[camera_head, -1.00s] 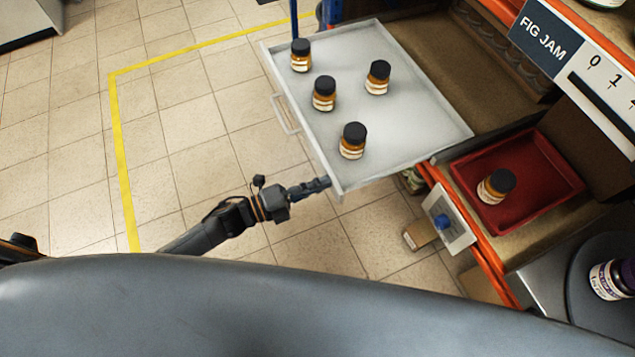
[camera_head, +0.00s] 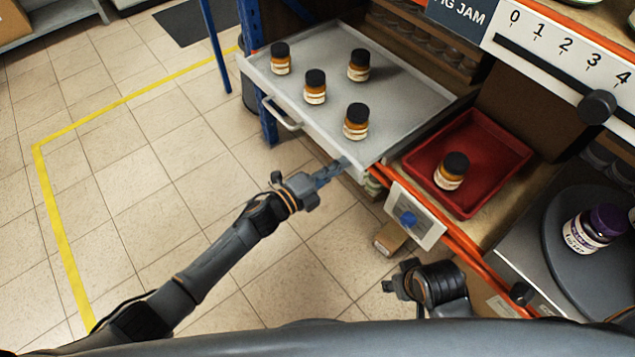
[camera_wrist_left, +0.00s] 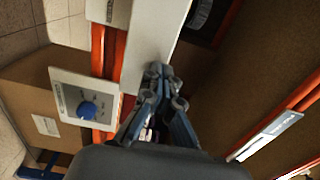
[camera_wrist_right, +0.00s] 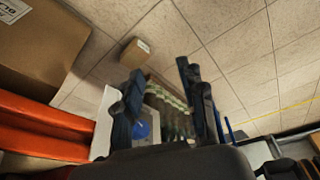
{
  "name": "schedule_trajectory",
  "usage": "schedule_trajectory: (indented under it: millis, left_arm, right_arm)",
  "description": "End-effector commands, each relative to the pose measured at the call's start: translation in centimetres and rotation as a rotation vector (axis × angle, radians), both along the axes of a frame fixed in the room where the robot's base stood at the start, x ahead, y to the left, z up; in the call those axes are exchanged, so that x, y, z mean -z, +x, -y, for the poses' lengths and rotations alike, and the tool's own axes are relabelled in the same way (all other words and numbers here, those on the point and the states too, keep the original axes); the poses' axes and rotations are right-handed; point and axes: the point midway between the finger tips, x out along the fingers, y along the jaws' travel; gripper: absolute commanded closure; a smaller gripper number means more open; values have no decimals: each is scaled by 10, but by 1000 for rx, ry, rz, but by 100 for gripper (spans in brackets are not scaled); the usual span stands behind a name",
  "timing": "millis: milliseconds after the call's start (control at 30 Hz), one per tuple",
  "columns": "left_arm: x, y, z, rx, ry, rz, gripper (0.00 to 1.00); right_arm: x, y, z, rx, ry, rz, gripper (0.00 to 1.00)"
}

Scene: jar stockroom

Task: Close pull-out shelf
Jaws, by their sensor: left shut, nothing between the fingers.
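The pull-out shelf (camera_head: 300,88) is a pale grey tray with a low rim and a bar handle (camera_head: 284,116) on its front. Its front stands slightly out past the orange rail (camera_head: 455,243). Several amber jars with black lids, one of them a jar (camera_head: 356,122) near the right end, stand upright on it. My left gripper (camera_head: 343,164) is shut and empty, its tips at the right end of the shelf front, seemingly touching it. In the left wrist view the closed tips meet the pale front panel (camera_wrist_left: 152,35).
A red tray (camera_head: 490,150) with one amber jar (camera_head: 452,170) sits right of the shelf. A dial box (camera_head: 415,215) hangs on the rail. A purple-lidded jar (camera_head: 592,230) stands on a round grey plate. A blue post (camera_head: 267,115) stands at the shelf's left. The floor is clear at left.

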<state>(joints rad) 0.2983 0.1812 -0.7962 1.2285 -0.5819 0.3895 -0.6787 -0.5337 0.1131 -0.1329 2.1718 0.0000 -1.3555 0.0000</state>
Motion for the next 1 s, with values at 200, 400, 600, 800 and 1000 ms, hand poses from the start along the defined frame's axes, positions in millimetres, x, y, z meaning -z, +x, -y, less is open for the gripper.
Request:
schedule_trajectory:
  millis: [200, 400, 600, 800, 1000]
  left_arm:
    - [3, 22, 32, 0, 0, 1, 100]
    - [2, 35, 52, 0, 0, 2, 100]
    - [1, 43, 63, -1, 0, 0, 100]
    - [0, 46, 67, -2, 0, 0, 100]
    - [-2, 46, 68, -2, -1, 2, 100]
  right_arm:
    - [-58, -12, 3, 3, 1, 36, 60]
    - [-58, -16, 4, 5, 0, 36, 60]
    - [-53, -16, 3, 5, 1, 37, 60]
    - [-51, -16, 3, 5, 1, 37, 60]
    - [-52, -16, 3, 5, 1, 37, 60]
